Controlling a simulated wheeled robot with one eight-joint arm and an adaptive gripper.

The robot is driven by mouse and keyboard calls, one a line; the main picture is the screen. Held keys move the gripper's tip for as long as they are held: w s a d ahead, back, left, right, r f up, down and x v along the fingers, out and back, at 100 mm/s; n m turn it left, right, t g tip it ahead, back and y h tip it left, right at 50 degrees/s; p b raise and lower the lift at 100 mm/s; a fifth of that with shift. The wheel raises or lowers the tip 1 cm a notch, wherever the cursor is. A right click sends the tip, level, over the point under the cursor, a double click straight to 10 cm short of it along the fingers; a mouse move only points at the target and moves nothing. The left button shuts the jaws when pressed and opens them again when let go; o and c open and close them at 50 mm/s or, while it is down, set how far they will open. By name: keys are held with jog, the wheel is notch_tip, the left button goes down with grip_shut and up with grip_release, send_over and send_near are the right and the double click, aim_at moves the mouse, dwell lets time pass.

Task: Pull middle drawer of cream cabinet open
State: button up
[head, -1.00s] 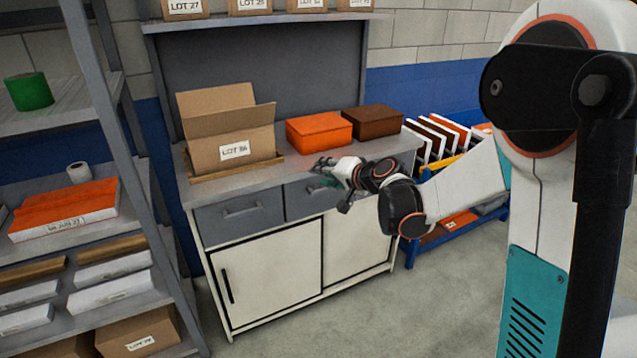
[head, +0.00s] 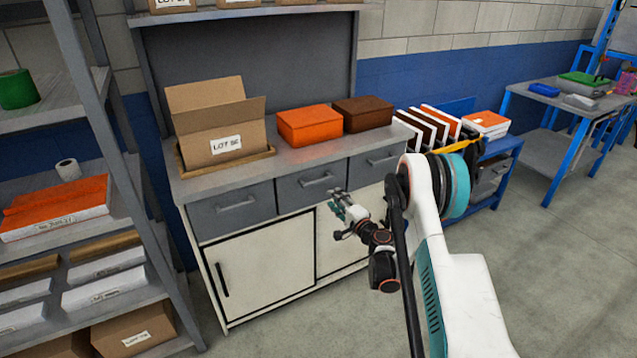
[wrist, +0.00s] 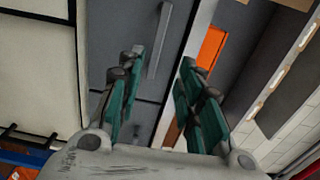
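The cream cabinet (head: 262,272) has a row of three grey drawers under a grey top. The middle drawer (head: 312,187) has a bar handle (head: 316,180) and looks closed, level with its neighbours. My gripper (head: 338,204) is in front of the cabinet, just below and right of the middle drawer's handle in the head view. In the wrist view my gripper (wrist: 160,85) is open, its teal fingers apart and empty. A bar handle (wrist: 159,40) on a grey drawer front lies ahead between the fingers, with no contact visible.
The left drawer (head: 232,211) and right drawer (head: 377,161) flank it. An open carton (head: 212,120), an orange box (head: 309,127) and a brown box (head: 362,114) stand on top. A shelf rack (head: 135,200) is close at left. Floor in front is clear.

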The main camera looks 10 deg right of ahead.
aim_at(319, 183)
jog(key=b+x, duration=0.1)
jog(key=x, duration=0.3)
jog(key=b+x, duration=0.1)
jog(key=x, duration=0.3)
jog(key=b+x, duration=0.2)
jog(key=x, duration=0.2)
jog(key=shift+w+f, duration=0.35)
jog(key=shift+f, duration=0.05)
jog(key=shift+w+a+r, duration=0.1)
jog(key=shift+w, duration=0.4)
grip_shut()
